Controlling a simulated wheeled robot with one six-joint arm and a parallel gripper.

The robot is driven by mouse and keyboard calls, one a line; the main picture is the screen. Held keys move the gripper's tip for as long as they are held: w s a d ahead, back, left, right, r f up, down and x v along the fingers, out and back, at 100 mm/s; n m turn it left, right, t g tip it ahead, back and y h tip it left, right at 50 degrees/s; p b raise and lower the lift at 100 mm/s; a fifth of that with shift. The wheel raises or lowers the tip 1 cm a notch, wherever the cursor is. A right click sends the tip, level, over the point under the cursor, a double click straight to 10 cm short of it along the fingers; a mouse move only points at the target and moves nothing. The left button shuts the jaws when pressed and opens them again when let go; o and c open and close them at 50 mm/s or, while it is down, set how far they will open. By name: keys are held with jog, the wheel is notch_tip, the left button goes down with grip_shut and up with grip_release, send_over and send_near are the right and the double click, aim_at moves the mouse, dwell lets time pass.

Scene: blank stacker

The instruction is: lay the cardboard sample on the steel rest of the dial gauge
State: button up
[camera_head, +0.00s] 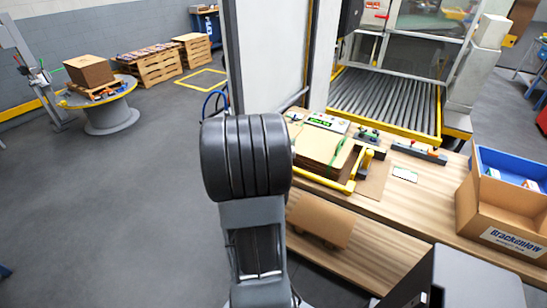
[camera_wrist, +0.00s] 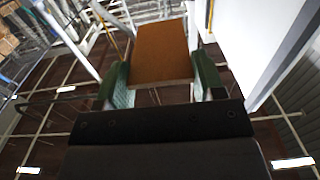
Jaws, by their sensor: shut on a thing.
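My gripper (camera_wrist: 152,88) is shut on a flat brown cardboard sample (camera_wrist: 160,52). The sample lies between its green-padded fingers in the wrist view and sticks out beyond them. In the head view my dark arm fills the middle, and my gripper cannot be made out. I cannot single out the dial gauge or its steel rest among the small tools on the wooden bench (camera_head: 455,215). A small green-and-dark device (camera_head: 368,136) and a yellow-and-black tool (camera_head: 366,162) stand beside a stack of tan sheets (camera_head: 318,146).
A brown board (camera_head: 322,219) shows low at the bench front. A cardboard box (camera_head: 510,215) with a blue bin (camera_head: 512,170) stands at the bench's right. A roller conveyor (camera_head: 385,100) lies behind, and a pale panel (camera_head: 268,55) rises behind my arm. Open floor lies left.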

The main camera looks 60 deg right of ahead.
jog(key=w+d+f, duration=0.3)
jog(key=f, duration=0.1)
jog(key=w+d+f+p, duration=0.1)
jog(key=w+d+f, duration=0.2)
jog(key=w+f, duration=0.1)
jog(key=w+d+f+p, duration=0.1)
jog(key=w+d+f, duration=0.1)
jog(key=w+f, duration=0.1)
jog(key=shift+w+d+f, duration=0.1)
jog(key=shift+d+f, duration=0.1)
jog(key=shift+f, duration=0.25)
jog(key=shift+w+d+f, duration=0.1)
jog(key=shift+d+f, duration=0.1)
jog(key=shift+f, duration=0.2)
jog(key=shift+f, duration=0.15)
jog(key=shift+f+b, duration=0.3)
jog(key=shift+b, duration=0.1)
jog(key=shift+f, duration=0.2)
jog(key=o, duration=0.9)
